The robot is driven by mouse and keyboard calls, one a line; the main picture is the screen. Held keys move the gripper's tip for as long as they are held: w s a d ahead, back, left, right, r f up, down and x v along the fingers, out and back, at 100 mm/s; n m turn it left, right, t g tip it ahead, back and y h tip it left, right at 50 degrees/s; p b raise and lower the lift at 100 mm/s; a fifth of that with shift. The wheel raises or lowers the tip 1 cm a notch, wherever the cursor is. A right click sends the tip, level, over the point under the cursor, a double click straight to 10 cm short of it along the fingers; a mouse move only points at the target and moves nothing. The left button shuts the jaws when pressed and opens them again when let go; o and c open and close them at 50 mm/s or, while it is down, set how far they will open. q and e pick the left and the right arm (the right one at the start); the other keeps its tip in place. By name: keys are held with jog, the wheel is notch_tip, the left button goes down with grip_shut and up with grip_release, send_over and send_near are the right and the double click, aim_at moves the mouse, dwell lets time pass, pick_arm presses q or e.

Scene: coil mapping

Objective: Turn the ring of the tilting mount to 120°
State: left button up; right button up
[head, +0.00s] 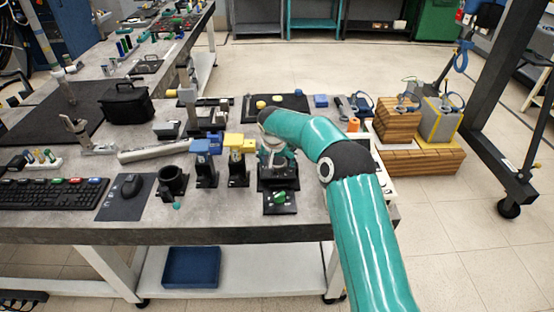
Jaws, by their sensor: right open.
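A dark mount (279,180) on a black base, which I take to be the tilting mount, stands near the front edge of the table. Its front plate carries a small green knob (280,197). My right gripper (270,150) is open at the top of this mount. The teal right arm reaches in from the lower right, and its wrist and gripper cover most of the mount's upper part. The ring and any degree marks cannot be made out. I cannot tell whether the fingers touch the ring. My left gripper is not in view.
Close left of the mount stand a yellow-topped fixture (239,143) and a blue-topped fixture (206,147). A black cup-shaped holder (173,181), a mouse (131,185) and a keyboard (52,194) lie further left. Wooden blocks (421,160) stand beyond the table's right end.

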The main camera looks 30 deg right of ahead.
jog(key=shift+w+d+f, duration=0.1)
jog(key=shift+d+f, duration=0.05)
jog(key=shift+f, duration=0.2)
jog(key=c, duration=1.1)
jog(key=shift+c, duration=0.2)
jog(key=shift+n, duration=0.3)
jog(key=shift+n+t+y+b, duration=0.3)
jog(key=shift+n+t+b, duration=0.1)
jog(key=shift+n, duration=0.4)
jog(key=shift+d+r+n+y+p, duration=0.15)
jog(key=shift+n+y, duration=0.15)
jog(key=shift+n, duration=0.6)
jog(key=shift+f+n+y+p, duration=0.15)
jog(key=shift+n+y, duration=0.15)
jog(key=shift+n, duration=0.6)
jog(key=shift+r, duration=0.15)
